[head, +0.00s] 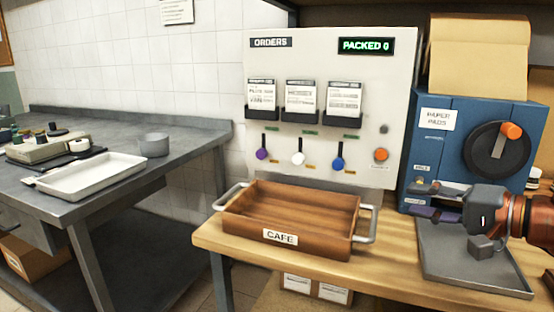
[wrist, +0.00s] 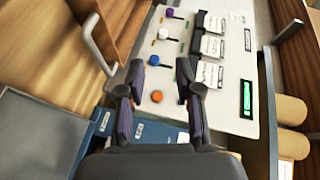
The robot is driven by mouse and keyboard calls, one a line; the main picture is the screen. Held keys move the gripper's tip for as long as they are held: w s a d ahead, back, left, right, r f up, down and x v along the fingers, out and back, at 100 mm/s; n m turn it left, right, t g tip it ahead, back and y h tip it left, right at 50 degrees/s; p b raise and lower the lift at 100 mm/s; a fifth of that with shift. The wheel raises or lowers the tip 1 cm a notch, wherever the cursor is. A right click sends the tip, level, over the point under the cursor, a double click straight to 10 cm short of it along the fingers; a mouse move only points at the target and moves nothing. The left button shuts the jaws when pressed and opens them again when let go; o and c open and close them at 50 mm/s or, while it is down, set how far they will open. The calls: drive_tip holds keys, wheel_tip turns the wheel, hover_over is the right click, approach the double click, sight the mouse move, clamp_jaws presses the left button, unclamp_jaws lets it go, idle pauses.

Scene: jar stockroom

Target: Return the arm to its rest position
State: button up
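My gripper (head: 432,200) is at the right of the head view, in front of the blue paper pads machine (head: 440,160) and above a grey metal tray (head: 470,262). It points left toward the orders panel. In the wrist view my gripper (wrist: 158,92) shows two dark fingers spread apart with nothing between them. Beyond the fingers is the white orders panel (wrist: 225,75) with its coloured levers and an orange button (wrist: 156,96).
An empty wooden CAFE crate (head: 300,205) with metal handles stands on the wooden bench (head: 380,262). The orders panel (head: 350,65) stands behind it, reading PACKED 0.

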drive_tip(key=s+a+f+n+g+h+p, duration=0.1)
drive_tip(key=s+a+n+g+p, duration=0.1)
drive_tip(key=s+a+g+p, duration=0.5)
drive_tip(key=s+a+f+n+g+h+p, duration=0.1)
drive_tip(key=s+a+n+g+h+p, duration=0.15)
drive_tip(key=a+p, duration=0.4)
drive_tip(key=s+d+r+n+g+h+p, duration=0.1)
drive_tip(key=s+d+g+h+p, duration=0.1)
drive_tip(key=s+p, duration=0.4)
drive_tip(key=s+d+r+n+g+h+p, duration=0.1)
drive_tip(key=s+h+p, duration=0.4)
drive_tip(key=s, duration=0.5)
drive_tip(key=shift+d+r+n+g+p, duration=0.35)
drive_tip(key=shift+d+n+g+p, duration=0.25)
drive_tip(key=shift+d, duration=0.2)
